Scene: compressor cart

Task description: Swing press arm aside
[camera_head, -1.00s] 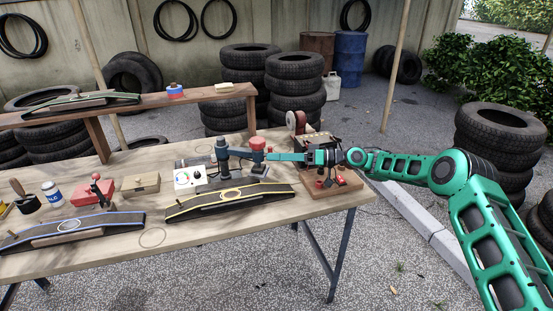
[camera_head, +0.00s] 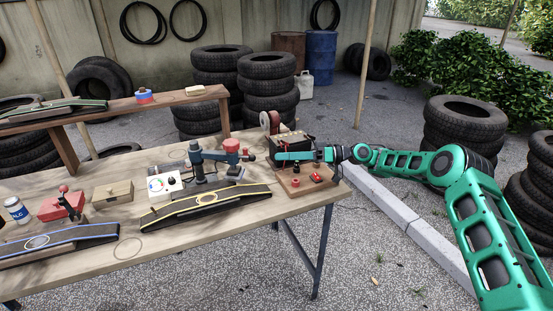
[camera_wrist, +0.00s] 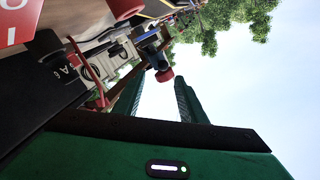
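The press (camera_head: 196,164) stands on the table behind the yellow-edged curved strip, with a dark upright post. Its press arm (camera_head: 214,155) reaches right from the post to a head with a red cap (camera_head: 231,145). My gripper (camera_head: 279,156) is to the right of the red head, apart from it, in front of a dark boxy unit. In the wrist view the two green fingers of my gripper (camera_wrist: 158,82) are spread, with sky between them and nothing held. A dark part with a red end shows beyond the fingertips there; I cannot tell whether it is the press head.
The yellow-edged strip (camera_head: 205,203) lies in front. A dark boxy unit (camera_head: 293,143) and a wooden board with red knobs (camera_head: 310,187) are at the table's right end. A raised wooden shelf (camera_head: 170,97) runs behind.

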